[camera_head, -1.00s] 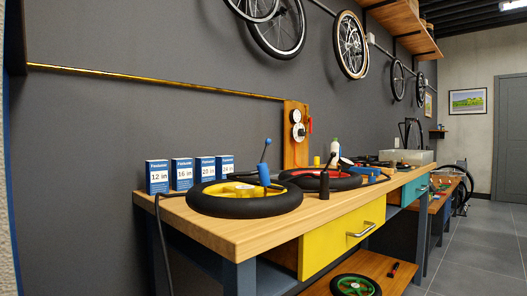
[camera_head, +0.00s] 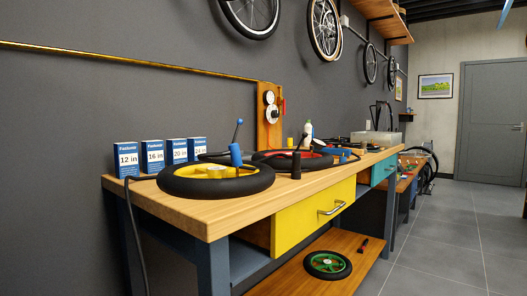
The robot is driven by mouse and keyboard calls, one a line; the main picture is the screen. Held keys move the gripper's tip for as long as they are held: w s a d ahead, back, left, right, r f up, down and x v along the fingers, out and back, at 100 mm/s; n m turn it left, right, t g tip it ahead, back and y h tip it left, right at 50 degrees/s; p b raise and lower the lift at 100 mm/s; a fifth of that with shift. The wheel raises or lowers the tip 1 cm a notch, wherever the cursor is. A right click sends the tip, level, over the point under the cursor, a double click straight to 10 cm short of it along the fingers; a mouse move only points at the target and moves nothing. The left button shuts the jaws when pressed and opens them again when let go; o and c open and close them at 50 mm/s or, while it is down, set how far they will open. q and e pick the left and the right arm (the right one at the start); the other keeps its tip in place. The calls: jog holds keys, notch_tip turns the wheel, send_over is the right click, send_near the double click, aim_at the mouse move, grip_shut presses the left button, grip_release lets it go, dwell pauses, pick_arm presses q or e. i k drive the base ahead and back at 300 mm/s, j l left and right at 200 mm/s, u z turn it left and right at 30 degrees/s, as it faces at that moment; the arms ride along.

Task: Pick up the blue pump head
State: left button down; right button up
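A blue upright cylinder (camera_head: 236,155) with a thin dark lever ending in a blue tip stands at the near wheel on the workbench; it looks like the blue pump head, but it is small and I cannot be sure. The near wheel (camera_head: 185,187) has a black tyre and yellow rim and lies flat. More blue parts (camera_head: 322,151) lie by the red-rimmed wheel (camera_head: 268,161) behind it, and I cannot tell exactly what they are. Neither of my grippers shows in this view.
The wooden workbench (camera_head: 225,218) has a yellow drawer (camera_head: 312,217). Blue size boxes (camera_head: 127,160) stand at its back left. A black upright cylinder (camera_head: 296,165) stands beside the wheels. A green-rimmed wheel (camera_head: 327,265) lies on the lower shelf. The floor (camera_head: 440,240) at right is clear.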

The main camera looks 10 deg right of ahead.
aim_at(234, 152)
jog(key=i+l+u, duration=0.15)
jog(key=i+l, duration=0.2)
jog(key=i+l+u, duration=0.15)
jog(key=i+l, duration=0.15)
jog(key=l, duration=0.25)
